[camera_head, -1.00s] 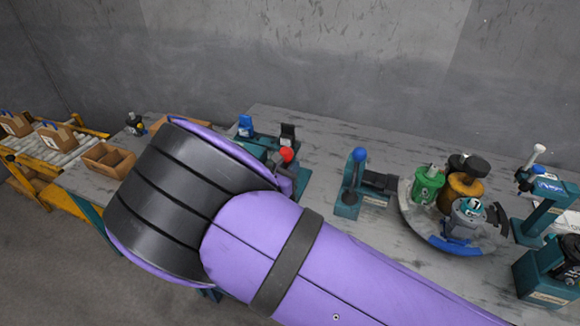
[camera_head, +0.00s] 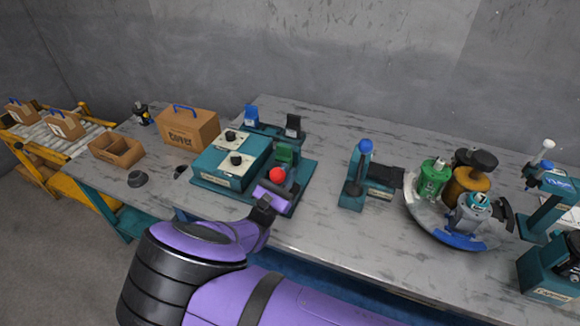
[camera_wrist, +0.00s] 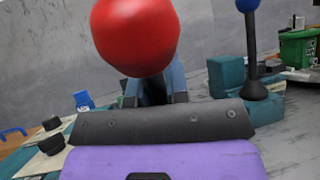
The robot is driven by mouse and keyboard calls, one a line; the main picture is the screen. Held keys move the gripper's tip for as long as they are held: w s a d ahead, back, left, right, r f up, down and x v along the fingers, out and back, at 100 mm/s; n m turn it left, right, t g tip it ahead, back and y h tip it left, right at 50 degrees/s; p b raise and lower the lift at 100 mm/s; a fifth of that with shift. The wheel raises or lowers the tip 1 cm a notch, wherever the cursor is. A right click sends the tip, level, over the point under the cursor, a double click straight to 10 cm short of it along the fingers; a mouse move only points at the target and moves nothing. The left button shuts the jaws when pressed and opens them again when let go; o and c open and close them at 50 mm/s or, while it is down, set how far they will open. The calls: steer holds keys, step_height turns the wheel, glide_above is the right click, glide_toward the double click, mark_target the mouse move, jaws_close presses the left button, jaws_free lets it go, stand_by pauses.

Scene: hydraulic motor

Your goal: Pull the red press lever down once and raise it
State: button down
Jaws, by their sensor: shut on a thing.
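The red ball knob of the press lever (camera_head: 277,175) shows low over the front of the teal press base (camera_head: 303,186), left of the table's middle. In the wrist view the red knob (camera_wrist: 135,35) is large and close, just beyond the dark edge of my gripper. My gripper (camera_head: 273,188) reaches in from the front and is shut on the lever at the knob. The fingertips' exact contact on the lever is hidden. A green part (camera_head: 285,153) stands behind the knob on the press.
A teal control box (camera_head: 228,165) with black knobs sits left of the lever. A blue-knobbed lever stand (camera_head: 357,178) is to the right, then a round tray (camera_head: 432,222) with motor parts. A cardboard box (camera_head: 188,130) stands behind. Bare table lies front right.

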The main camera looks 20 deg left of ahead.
steer(key=shift+s+f+m+t+h, duration=0.4)
steer(key=shift+s+t+h, duration=0.1)
steer(key=shift+s+t, duration=0.2)
steer(key=shift+s+f, duration=0.1)
steer(key=c, duration=1.1)
jaws_free()
steer(key=shift+a, duration=0.1)
steer(key=v, duration=0.7)
steer(key=shift+s+a+f, duration=0.1)
steer(key=shift+f, duration=0.05)
steer(key=shift+s, duration=0.1)
